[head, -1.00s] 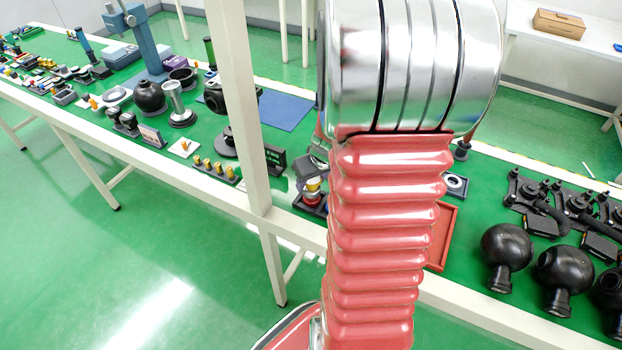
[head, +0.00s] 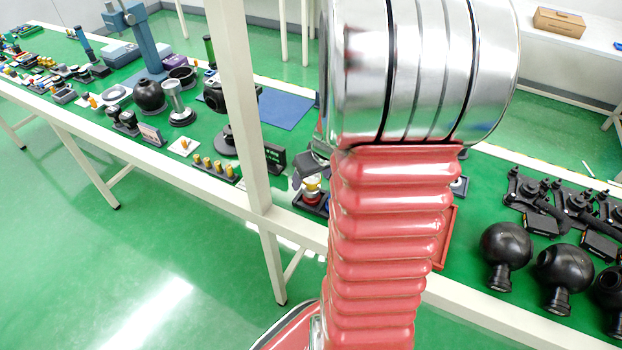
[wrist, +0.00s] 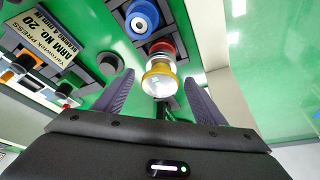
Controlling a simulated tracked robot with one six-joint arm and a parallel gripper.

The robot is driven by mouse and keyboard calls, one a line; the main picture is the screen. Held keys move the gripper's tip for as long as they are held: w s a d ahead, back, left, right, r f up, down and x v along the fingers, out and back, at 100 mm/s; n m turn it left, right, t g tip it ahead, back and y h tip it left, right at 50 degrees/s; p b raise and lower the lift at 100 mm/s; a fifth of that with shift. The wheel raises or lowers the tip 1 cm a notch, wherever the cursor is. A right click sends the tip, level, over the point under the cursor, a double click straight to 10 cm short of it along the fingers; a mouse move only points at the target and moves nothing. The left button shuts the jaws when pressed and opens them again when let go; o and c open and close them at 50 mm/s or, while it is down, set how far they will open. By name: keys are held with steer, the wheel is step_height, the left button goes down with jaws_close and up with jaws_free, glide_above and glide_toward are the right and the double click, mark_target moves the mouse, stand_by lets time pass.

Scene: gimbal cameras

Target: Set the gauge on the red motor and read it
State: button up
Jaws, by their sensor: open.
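In the wrist view, a round part with a brass rim and a clear or silver face (wrist: 160,80) lies between my two fingers, with space at both sides. Just beyond it is a red round part (wrist: 162,47), which may be the red motor; I cannot tell whether the two touch. My gripper (wrist: 161,88) is open, and its fingers are dark. In the head view, a red and brass piece (head: 312,190) stands on a dark base at the bench's front edge, just below my dark gripper (head: 308,168). My arm hides part of this area.
A blue ring-shaped part (wrist: 141,18) and a lettered sign (wrist: 50,38) are close by in the wrist view. In the head view, a white post (head: 238,110) rises left of my arm. Black spheres (head: 507,246) and a red tray (head: 446,238) are at right.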

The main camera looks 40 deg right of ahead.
steer(key=v, duration=1.2)
stand_by(1.0)
steer(key=s+a+r+n, duration=0.1)
steer(key=a+r, duration=0.3)
steer(key=a, duration=0.9)
steer(key=s+a+r+n+t+y, duration=0.1)
steer(key=s+a+r, duration=0.3)
steer(key=a, duration=0.9)
steer(key=shift+s+r+n, duration=0.15)
steer(key=shift+r+n, duration=0.05)
steer(key=shift+n, duration=0.2)
stand_by(1.5)
